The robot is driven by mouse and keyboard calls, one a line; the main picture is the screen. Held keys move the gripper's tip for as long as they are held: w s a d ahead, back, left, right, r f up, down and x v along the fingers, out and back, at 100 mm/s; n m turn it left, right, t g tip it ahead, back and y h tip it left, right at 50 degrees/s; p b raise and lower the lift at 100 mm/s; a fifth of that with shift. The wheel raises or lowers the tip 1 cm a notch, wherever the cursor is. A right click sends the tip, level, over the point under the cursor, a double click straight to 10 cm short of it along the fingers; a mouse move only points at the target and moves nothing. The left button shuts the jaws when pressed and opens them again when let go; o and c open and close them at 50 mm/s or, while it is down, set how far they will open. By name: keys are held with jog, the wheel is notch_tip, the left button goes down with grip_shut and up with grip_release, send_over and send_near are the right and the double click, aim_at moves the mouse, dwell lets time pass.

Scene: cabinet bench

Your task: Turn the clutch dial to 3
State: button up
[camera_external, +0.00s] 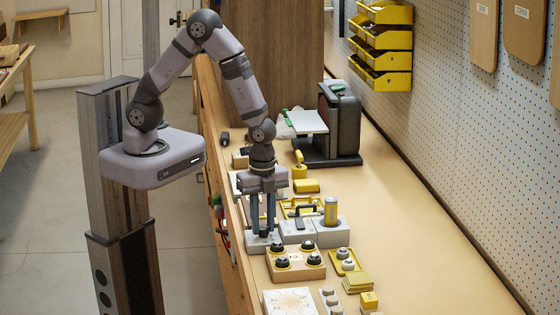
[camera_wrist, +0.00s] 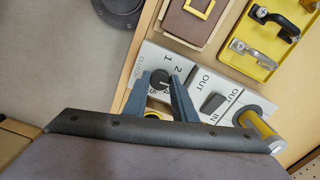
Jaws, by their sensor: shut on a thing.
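The clutch dial (camera_wrist: 160,79) is a round black knob with a pale pointer mark, on a light grey block (camera_wrist: 153,54) with numbers printed around it. The fingers hide part of the scale, and I cannot tell surely which number the pointer meets. My gripper (camera_wrist: 162,88) points down at the block, with its two blue-grey fingers closed on either side of the dial. In the external view my gripper (camera_external: 263,229) stands over the left block, and the fingers mostly hide the dial.
Right of the dial is a panel with a dark rocker switch (camera_wrist: 212,102) marked OUT and IN, then a yellow-and-grey cylinder (camera_external: 331,211). A board with several black knobs (camera_external: 296,262) lies in front. A yellow tray (camera_wrist: 265,46) holds handles. The bench's right side is clear.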

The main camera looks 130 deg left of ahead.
aim_at(264, 227)
jog(key=shift+w+m, duration=0.1)
jog(key=shift+m, duration=0.3)
jog(key=o, duration=1)
jog(key=shift+o, duration=0.2)
jog(key=shift+r, duration=0.2)
jog(key=shift+r+b, duration=0.55)
jog(key=shift+r, duration=2.95)
